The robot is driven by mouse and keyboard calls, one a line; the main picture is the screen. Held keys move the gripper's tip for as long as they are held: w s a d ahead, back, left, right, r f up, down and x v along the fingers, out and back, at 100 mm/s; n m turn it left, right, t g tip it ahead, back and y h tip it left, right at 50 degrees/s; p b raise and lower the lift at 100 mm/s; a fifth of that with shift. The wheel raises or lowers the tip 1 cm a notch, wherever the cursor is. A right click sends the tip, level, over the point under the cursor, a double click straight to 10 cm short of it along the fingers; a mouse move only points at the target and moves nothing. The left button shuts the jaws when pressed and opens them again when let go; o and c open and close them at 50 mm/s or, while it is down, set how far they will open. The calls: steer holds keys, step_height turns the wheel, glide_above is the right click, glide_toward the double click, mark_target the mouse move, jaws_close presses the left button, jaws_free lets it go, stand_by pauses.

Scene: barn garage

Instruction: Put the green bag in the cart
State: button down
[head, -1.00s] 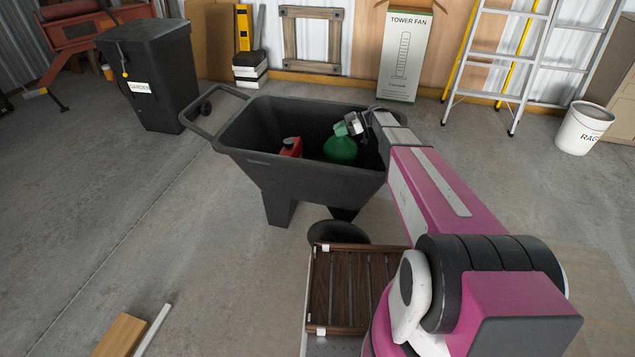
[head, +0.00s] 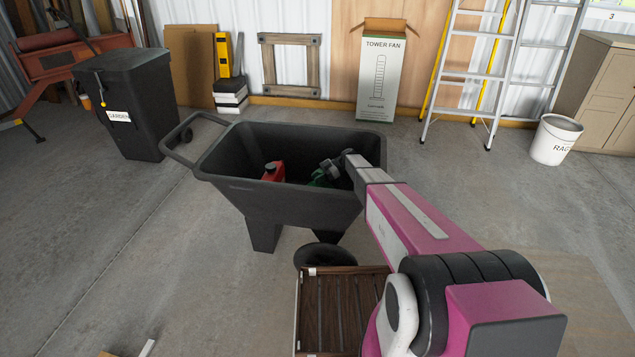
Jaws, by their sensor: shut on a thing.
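The cart (head: 290,206) is a dark grey tub with a looped handle on its left and a wheel under its right end. The green bag (head: 319,179) is inside the tub, toward the right, mostly hidden by my gripper and the cart's front wall. My gripper (head: 326,174) reaches down into the tub from the right and is shut on the top of the bag. I cannot tell whether the bag touches the tub floor. A red container (head: 273,172) stands in the tub to the left of the bag.
A brown slatted wooden piece (head: 340,310) lies below the cart, near my arm. A black garden bin (head: 122,105) stands at the left. A tower fan box (head: 383,75), a ladder (head: 465,70) and a white rag bucket (head: 556,139) are behind.

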steer(key=shift+f, duration=0.9)
steer(key=c, duration=0.9)
jaws_free()
steer(key=shift+c, duration=0.2)
steer(key=shift+d, duration=0.1)
steer(key=v, duration=0.7)
steer(key=shift+d+r, duration=0.1)
steer(key=shift+r, duration=0.05)
